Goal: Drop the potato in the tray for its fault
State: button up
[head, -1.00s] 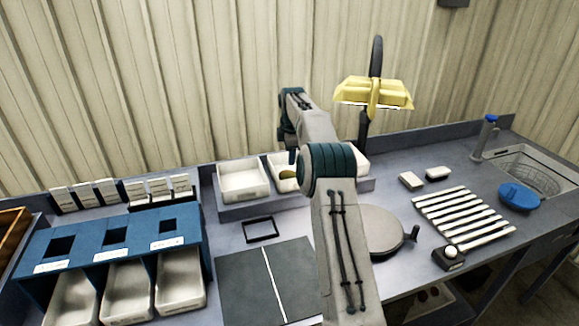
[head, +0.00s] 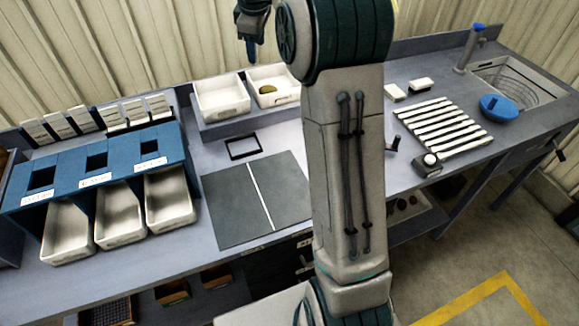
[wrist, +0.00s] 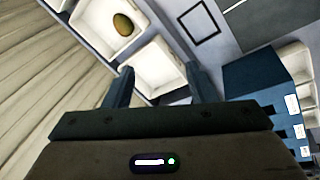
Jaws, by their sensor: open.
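A brown-yellow potato (head: 267,89) lies in a white tray (head: 288,97) on the raised ledge at the back, the second from the left. In the wrist view the potato (wrist: 122,25) rests against the bare inside of that tray. My gripper (head: 251,58) is in the air above and left of the potato, touching nothing. In the wrist view my gripper (wrist: 158,75) is open and empty, with a neighbouring white tray (wrist: 160,68) between its fingers. My arm hides the ledge to the right of the potato's tray.
A blue box (head: 97,165) with slots and white labels stands at left, with white bins (head: 119,216) before it. A dark mat (head: 235,207) and black frame (head: 243,147) lie mid-bench. At right are a slatted rack (head: 440,126), blue bowl (head: 503,106) and sink.

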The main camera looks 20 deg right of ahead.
jog(key=s+a+r+m, duration=0.1)
jog(key=s+a+m, duration=0.15)
jog(key=s, duration=0.65)
jog(key=s+a+r+m, duration=0.1)
jog(key=s+m, duration=0.2)
jog(key=s, duration=0.6)
jog(key=s+a+f+m, duration=0.1)
jog(key=s+f, duration=0.3)
jog(key=s, duration=0.4)
jog(key=s+a+f+m+t, duration=0.1)
jog(key=s+f+m, duration=0.3)
jog(key=s, duration=0.5)
jog(key=shift+s+y, duration=0.3)
jog(key=shift+f+m, duration=0.1)
jog(key=shift+m, duration=0.15)
notch_tip(320, 180, down, 3)
jog(key=b, duration=0.2)
jog(key=shift+f+b, duration=0.15)
jog(key=shift+b, duration=0.15)
